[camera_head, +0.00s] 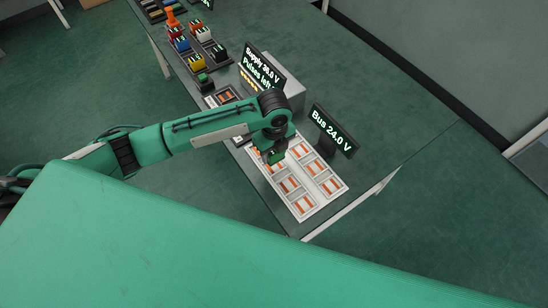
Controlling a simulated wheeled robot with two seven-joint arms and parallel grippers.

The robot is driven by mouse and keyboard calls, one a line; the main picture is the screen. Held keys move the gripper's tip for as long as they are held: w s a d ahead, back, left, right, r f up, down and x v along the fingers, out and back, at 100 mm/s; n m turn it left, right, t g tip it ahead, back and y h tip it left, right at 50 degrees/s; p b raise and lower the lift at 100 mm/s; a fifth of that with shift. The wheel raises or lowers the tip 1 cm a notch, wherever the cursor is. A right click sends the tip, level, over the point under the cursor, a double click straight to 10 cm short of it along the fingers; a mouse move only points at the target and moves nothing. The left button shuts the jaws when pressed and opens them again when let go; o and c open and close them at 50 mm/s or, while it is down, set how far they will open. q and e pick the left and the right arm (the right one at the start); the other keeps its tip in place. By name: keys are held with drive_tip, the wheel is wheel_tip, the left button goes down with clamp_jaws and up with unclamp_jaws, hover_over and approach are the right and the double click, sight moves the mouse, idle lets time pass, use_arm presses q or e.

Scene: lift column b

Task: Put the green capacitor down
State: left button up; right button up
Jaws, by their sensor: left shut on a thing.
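The gripper is shut on a small dark and green piece, the green capacitor (276,157), held at or just above the panel. The arm and fingers hide part of it, so I cannot tell whether it touches a slot. My right gripper is not in view.
A "Bus 24.0 V" display (334,131) stands right of the panel. A grey supply box (285,88) with a display (262,68) stands behind the arm. The table's right part (395,125) is clear.

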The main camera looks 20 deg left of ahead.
sight(274, 167)
use_arm(q)
drive_tip(key=shift+f, duration=2.5)
drive_tip(key=o, duration=1.2)
drive_tip(key=shift+f, duration=0.1)
drive_tip(key=shift+c, duration=0.2)
wheel_tip(274, 167, up, 12)
drive_tip(key=shift+r+b, duration=0.15)
drive_tip(key=shift+b, duration=0.6)
